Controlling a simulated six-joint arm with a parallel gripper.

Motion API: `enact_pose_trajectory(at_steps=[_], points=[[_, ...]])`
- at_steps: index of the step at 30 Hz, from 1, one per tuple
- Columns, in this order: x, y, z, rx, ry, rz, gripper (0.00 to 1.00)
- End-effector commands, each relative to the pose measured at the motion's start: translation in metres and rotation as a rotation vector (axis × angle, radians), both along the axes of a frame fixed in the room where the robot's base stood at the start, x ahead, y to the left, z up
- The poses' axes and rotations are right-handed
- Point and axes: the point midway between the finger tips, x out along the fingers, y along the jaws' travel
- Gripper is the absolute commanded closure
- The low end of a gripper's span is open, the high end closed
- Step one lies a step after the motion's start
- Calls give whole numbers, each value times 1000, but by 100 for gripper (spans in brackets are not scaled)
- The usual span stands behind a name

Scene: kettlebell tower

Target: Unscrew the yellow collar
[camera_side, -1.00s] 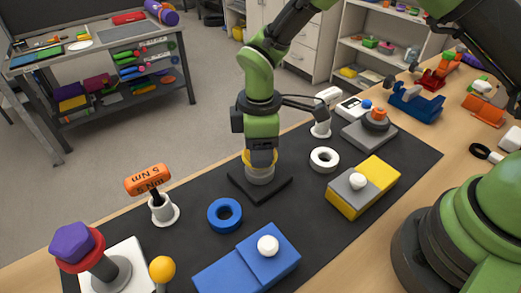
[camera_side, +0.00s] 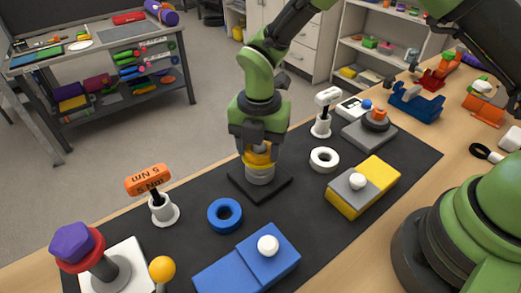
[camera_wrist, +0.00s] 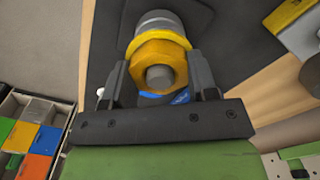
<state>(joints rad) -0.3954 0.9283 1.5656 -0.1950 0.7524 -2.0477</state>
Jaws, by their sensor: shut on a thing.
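The yellow collar (camera_side: 258,156) sits on a grey cylindrical post (camera_side: 260,175) that stands on a black square base (camera_side: 240,182) on the dark mat. In the wrist view the yellow collar (camera_wrist: 158,58) shows a hex shape with a wider flange, around a grey stud (camera_wrist: 159,77). My gripper (camera_side: 258,150) points down over the post, with a finger on each side of the collar. In the wrist view my gripper (camera_wrist: 160,75) is shut on the collar. The fingers hide part of its sides.
A blue ring (camera_side: 225,228) and a white ring (camera_side: 333,154) lie on the mat near the post. An orange-handled tool (camera_side: 148,180) stands upright at left.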

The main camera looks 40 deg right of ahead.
Motion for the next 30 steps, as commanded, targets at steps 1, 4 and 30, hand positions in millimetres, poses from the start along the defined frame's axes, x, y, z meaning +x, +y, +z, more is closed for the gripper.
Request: enact_pose_trajectory(at_steps=[1, 4, 30], points=[[0, 0, 0, -1, 1, 69, 81], [0, 0, 0, -1, 1, 215, 81], [0, 0, 14, 1, -1, 255, 81]])
